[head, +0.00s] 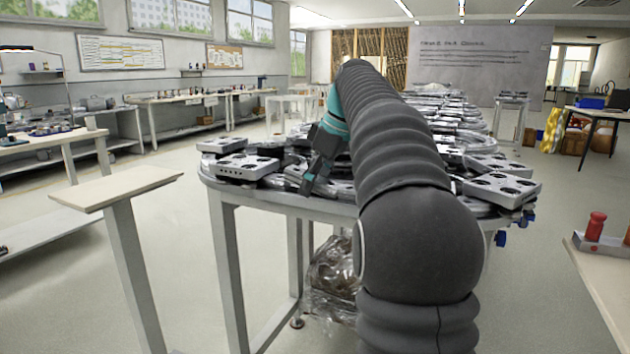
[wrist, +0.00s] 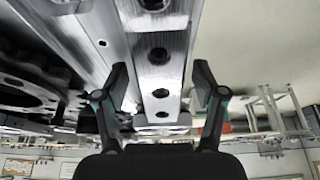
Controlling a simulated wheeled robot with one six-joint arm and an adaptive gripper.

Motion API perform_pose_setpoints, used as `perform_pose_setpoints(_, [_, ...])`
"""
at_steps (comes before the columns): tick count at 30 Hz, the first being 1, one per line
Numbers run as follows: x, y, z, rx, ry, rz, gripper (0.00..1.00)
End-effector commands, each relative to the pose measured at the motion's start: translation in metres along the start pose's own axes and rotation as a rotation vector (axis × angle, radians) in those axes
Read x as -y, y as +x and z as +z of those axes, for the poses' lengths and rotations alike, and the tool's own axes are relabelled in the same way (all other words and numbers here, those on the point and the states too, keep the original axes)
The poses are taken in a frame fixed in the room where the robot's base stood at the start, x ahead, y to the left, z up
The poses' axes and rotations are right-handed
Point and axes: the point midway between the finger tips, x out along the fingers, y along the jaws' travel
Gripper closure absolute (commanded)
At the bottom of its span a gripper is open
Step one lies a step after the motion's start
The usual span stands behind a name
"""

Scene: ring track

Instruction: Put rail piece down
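My gripper (head: 310,184) reaches down at the near edge of the ring track table in the head view. In the wrist view my gripper (wrist: 160,82) has its fingers wide apart, one on each side of a grey metal rail piece (wrist: 156,28) with a row of dark holes. A narrow gap shows between the right finger and the rail, and the left finger is close to its edge. I cannot tell whether the rail is loose or lies on the track. In the head view it is hidden or too small to make out.
The ring track table (head: 272,203) carries several grey perforated blocks, one at the left (head: 247,166) and one at the right (head: 503,188). A small pale stand (head: 115,187) is at front left. A bench with red knobs (head: 596,226) is at right.

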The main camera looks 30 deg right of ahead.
Motion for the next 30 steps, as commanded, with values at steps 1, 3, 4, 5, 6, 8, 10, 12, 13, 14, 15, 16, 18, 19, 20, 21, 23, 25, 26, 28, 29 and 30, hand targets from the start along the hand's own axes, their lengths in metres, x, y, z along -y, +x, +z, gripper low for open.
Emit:
perform_pose_setpoints(1, [0.0,-0.001,0.0,-0.001,0.0,0.001,0.3])
perform_pose_setpoints(3, [0.0,-0.001,-0.001,-0.002,0.0,0.002,0.3])
perform_pose_setpoints(4, [0.0,-0.002,-0.001,-0.002,-0.001,0.002,0.3])
perform_pose_setpoints(5, [0.0,-0.003,-0.001,-0.002,-0.001,0.003,0.3])
perform_pose_setpoints(6, [0.0,-0.004,-0.001,-0.003,-0.001,0.004,0.3])
perform_pose_setpoints(8, [0.0,-0.009,-0.001,-0.004,-0.001,0.004,0.3])
perform_pose_setpoints(10, [0.0,-0.017,-0.002,-0.004,-0.001,0.005,0.3])
perform_pose_setpoints(12, [0.0,-0.028,-0.002,-0.005,-0.001,0.006,0.3])
perform_pose_setpoints(13, [0.0,-0.034,-0.002,-0.005,-0.001,0.006,0.3])
perform_pose_setpoints(14, [-0.001,-0.041,-0.002,-0.005,0.0,0.007,0.3])
perform_pose_setpoints(15, [-0.001,-0.049,-0.002,-0.006,0.0,0.007,0.3])
perform_pose_setpoints(16, [-0.001,-0.056,-0.002,-0.006,0.0,0.007,0.3])
perform_pose_setpoints(18, [-0.001,-0.07,-0.002,-0.006,-0.001,0.008,0.3])
perform_pose_setpoints(19, [-0.001,-0.077,-0.002,-0.006,-0.001,0.008,0.3])
perform_pose_setpoints(20, [-0.001,-0.082,-0.002,-0.006,-0.001,0.009,0.3])
perform_pose_setpoints(21, [-0.001,-0.085,-0.001,-0.005,-0.001,0.007,0.3])
perform_pose_setpoints(23, [-0.001,-0.093,-0.001,-0.005,-0.001,0.007,0.3])
perform_pose_setpoints(25, [0.0,-0.102,-0.001,-0.005,-0.001,0.007,0.3])
perform_pose_setpoints(26, [-0.001,-0.105,-0.001,-0.005,-0.001,0.007,0.3])
perform_pose_setpoints(28, [-0.001,-0.111,-0.001,-0.005,-0.001,0.006,0.3])
perform_pose_setpoints(29, [0.0,-0.113,-0.001,-0.006,-0.001,0.007,0.3])
perform_pose_setpoints(30, [0.0,-0.116,-0.001,-0.006,-0.002,0.006,0.3])
